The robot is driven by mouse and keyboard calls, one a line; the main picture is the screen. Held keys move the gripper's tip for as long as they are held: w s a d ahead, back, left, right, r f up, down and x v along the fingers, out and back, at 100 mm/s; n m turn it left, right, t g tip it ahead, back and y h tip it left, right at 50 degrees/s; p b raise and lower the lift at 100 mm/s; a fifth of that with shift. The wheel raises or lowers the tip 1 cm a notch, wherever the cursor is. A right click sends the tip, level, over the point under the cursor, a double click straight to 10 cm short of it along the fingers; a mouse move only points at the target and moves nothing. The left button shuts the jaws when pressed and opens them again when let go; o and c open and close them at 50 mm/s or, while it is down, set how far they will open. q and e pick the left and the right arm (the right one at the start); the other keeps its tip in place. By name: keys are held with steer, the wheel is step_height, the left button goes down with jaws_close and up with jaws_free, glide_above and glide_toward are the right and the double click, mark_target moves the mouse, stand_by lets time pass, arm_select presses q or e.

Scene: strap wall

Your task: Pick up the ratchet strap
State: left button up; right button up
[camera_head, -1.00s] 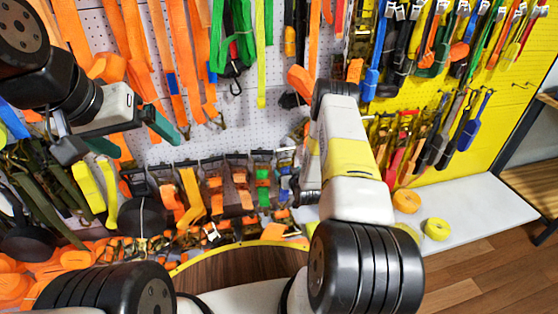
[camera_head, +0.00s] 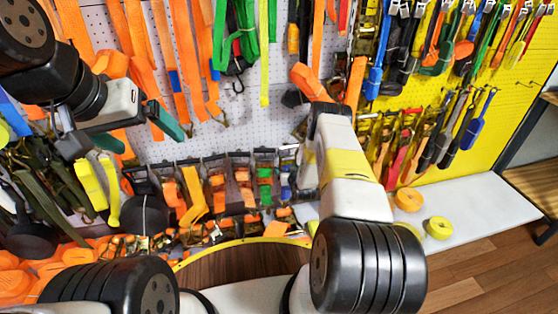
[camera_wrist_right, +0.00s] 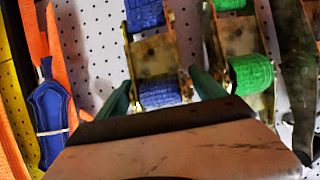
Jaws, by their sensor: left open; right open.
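A ratchet strap with blue webbing and a brass-coloured metal ratchet (camera_wrist_right: 160,93) hangs on the white pegboard in the right wrist view. My right gripper (camera_wrist_right: 163,92) is open, with one green finger on each side of this ratchet's lower part. I cannot tell whether the fingers touch it. The blue strap (camera_head: 286,184) also shows small in the head view, left of my right forearm, which hides most of the right gripper. My left gripper (camera_head: 137,131) is open and empty, in front of the hanging orange straps at the left.
A green-webbed ratchet strap (camera_wrist_right: 250,73) hangs close to the right finger. A dark blue strap bundle (camera_wrist_right: 49,122) hangs at left. Several ratchets line the pegboard's lower row.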

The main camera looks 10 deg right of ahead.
mark_target(288, 163)
steer(key=shift+c, duration=0.2)
jaws_close()
steer(key=shift+w+r, duration=0.1)
steer(key=shift+r, duration=0.1)
step_height(288, 163, up, 2)
steer(key=shift+r, duration=0.85)
steer(key=s+a+r, duration=0.1)
steer(key=s+a, duration=0.1)
steer(key=s, duration=1.4)
